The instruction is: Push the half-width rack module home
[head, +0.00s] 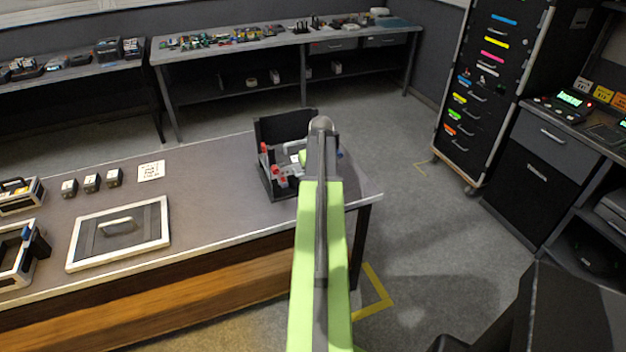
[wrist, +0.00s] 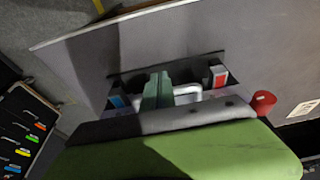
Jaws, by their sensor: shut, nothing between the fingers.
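A black open-topped holder (head: 273,182) stands on the right end of the grey workbench. Small red and white parts (head: 281,178) show in it, and a pale piece shows partly behind my arm. In the wrist view, my gripper (wrist: 157,88) is shut and empty, its grey-green fingers pointing into the dark holder. A white, handle-like loop (wrist: 188,92) is right beside the fingers; I cannot tell whether they touch it. I cannot tell the half-width rack module's outline or how deep it sits. In the head view my arm hides my fingertips.
A red cylinder (wrist: 263,101) stands at the right in the wrist view. A white-framed panel with a handle (head: 118,226), small dark blocks (head: 91,183) and a printed white card (head: 151,171) lie on the bench's left part. A black drawer cabinet (head: 485,90) stands beyond open floor.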

